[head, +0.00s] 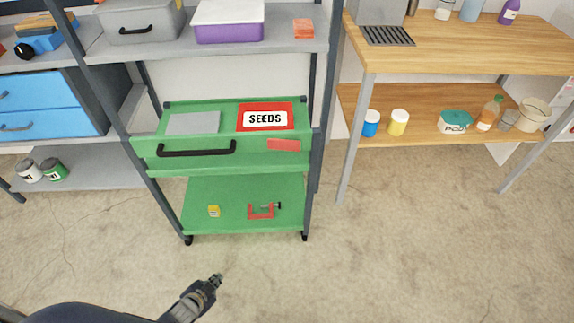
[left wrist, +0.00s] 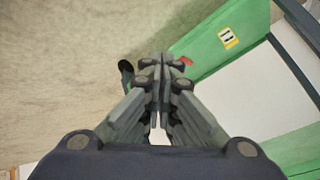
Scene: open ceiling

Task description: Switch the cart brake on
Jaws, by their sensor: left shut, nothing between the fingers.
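The green cart (head: 170,220) stands under the shelf, with a black handle (head: 196,148) on its front. Small black casters (head: 188,240) show at its lower corners. I cannot make out a brake lever in the head view. In the left wrist view, part of the green cart (left wrist: 205,62) is at the upper right. A small red part (left wrist: 187,62) shows right beside the fingertips; I cannot tell whether it is the brake. My left gripper (head: 215,279) is shut and empty, low in front of the cart; it fills the middle of the left wrist view (left wrist: 152,68). My right gripper is out of view.
The cart's lower shelf holds a yellow box (head: 213,211) and a red clamp (head: 261,211); a red SEEDS box (head: 265,116) lies on top. Grey shelf posts (head: 320,120) flank the cart. A wooden workbench (head: 420,45) stands right. The floor in front is clear.

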